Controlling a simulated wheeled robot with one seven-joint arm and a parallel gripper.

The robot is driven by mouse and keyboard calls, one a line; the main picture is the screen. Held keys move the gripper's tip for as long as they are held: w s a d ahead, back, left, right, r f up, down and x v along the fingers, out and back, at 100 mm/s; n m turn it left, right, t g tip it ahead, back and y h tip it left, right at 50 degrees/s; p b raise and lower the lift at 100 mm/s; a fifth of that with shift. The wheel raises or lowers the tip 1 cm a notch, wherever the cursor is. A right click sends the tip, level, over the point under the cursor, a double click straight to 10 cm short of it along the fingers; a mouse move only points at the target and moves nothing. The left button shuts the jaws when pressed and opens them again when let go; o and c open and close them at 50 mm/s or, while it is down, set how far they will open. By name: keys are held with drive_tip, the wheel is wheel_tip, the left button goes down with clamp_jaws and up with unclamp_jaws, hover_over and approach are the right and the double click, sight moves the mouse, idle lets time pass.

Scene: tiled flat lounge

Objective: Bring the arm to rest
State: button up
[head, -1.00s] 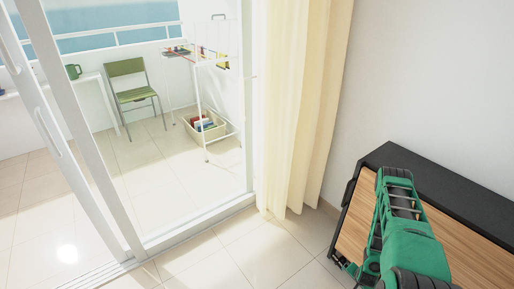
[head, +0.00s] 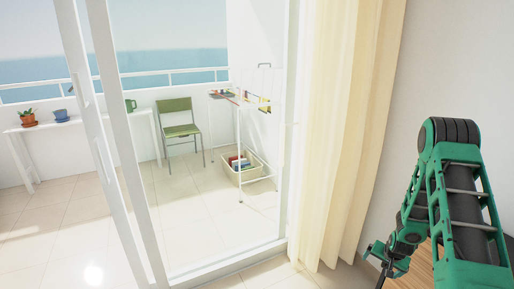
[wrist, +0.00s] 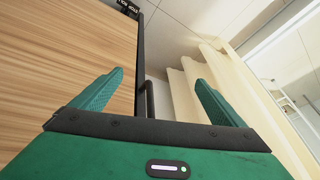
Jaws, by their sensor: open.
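My green arm rises at the right of the head view and folds down toward my gripper (head: 384,262), low beside the curtain. In the wrist view my gripper (wrist: 155,95) shows two green ribbed fingers spread wide apart. It is open and nothing is between the fingers. A wood-fronted cabinet (wrist: 65,60) with a dark edge fills the left of the wrist view. In the head view only a small part of its wood (head: 424,270) shows behind my arm.
A cream curtain (head: 345,130) hangs beside the arm. The tiled floor is clear.

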drive_tip(key=s+a+r+n, duration=0.2)
drive_tip(key=a+r, duration=0.4)
drive_tip(key=r, duration=0.5)
drive_tip(key=s+a+r+n+y, duration=0.1)
drive_tip(key=s+a+r+n, duration=0.1)
drive_tip(key=a+r, duration=0.6)
drive_tip(key=s+a+r+n, duration=0.15)
drive_tip(key=a+r, duration=0.25)
drive_tip(key=r, duration=0.9)
drive_tip(key=s+a+r+n, duration=0.2)
drive_tip(key=s+a+r, duration=0.25)
drive_tip(key=s, duration=0.35)
drive_tip(key=s+a+r+n, duration=0.1)
drive_tip(key=s+a+r, duration=0.3)
drive_tip(key=s+r, duration=0.3)
drive_tip(key=s+d+f+m+g, duration=0.1)
drive_tip(key=s+d+m+g, duration=0.1)
drive_tip(key=s+d, duration=0.4)
drive_tip(key=s+d+f+m+g+y, duration=0.1)
drive_tip(key=s+d+m, duration=0.3)
drive_tip(key=s, duration=0.7)
drive_tip(key=shift+s+d+f+g, duration=0.15)
drive_tip(key=shift+d+f+g, duration=0.65)
drive_tip(key=shift+d, duration=0.1)
